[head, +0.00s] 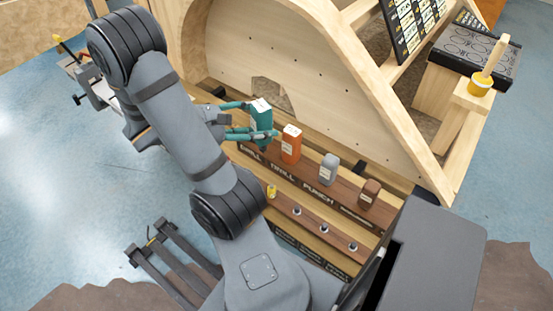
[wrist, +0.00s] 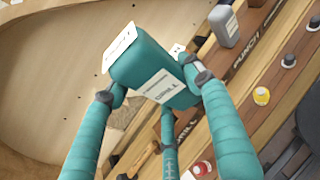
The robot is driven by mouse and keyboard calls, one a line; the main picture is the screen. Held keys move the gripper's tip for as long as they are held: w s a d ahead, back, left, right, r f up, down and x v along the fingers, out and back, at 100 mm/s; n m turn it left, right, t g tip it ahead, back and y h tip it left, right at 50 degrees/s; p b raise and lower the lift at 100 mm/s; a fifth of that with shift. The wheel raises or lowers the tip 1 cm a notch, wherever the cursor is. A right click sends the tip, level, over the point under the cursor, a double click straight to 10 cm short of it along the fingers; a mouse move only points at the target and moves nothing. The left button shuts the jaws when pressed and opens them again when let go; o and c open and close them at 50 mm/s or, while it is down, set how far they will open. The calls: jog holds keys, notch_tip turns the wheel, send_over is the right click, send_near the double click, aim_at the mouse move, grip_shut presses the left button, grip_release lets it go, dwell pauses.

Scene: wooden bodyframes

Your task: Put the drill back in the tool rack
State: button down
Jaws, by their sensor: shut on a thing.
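The drill (head: 261,112) is a teal block with a white top and a white label. My gripper (head: 258,121) has its teal fingers shut around its sides. In the wrist view the drill (wrist: 157,72) is tilted between the fingers, and its label reads DRILL. The tool rack (head: 345,206) is a brown wooden shelf with word labels along its front. The drill is over the rack's left end, near the leftmost DRILL label. Whether its base touches the rack cannot be told; the fingers hide the lower part.
An orange block (head: 291,145), a grey block (head: 329,168) and a brown block (head: 370,193) stand on the rack to the right. A lower shelf holds a small yellow item (head: 271,191) and several knobs. A curved wooden panel (head: 290,75) rises close behind the rack.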

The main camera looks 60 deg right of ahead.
jog(key=shift+s, duration=0.35)
jog(key=shift+d+f, duration=0.15)
jog(key=shift+f, duration=0.05)
jog(key=w+d+f, duration=0.7)
jog(key=w+f, duration=0.1)
jog(key=f, duration=0.2)
jog(key=shift+d+f, duration=0.25)
jog(key=shift+d, duration=0.15)
jog(key=shift+f, duration=0.3)
jog(key=c, duration=0.8)
grip_release()
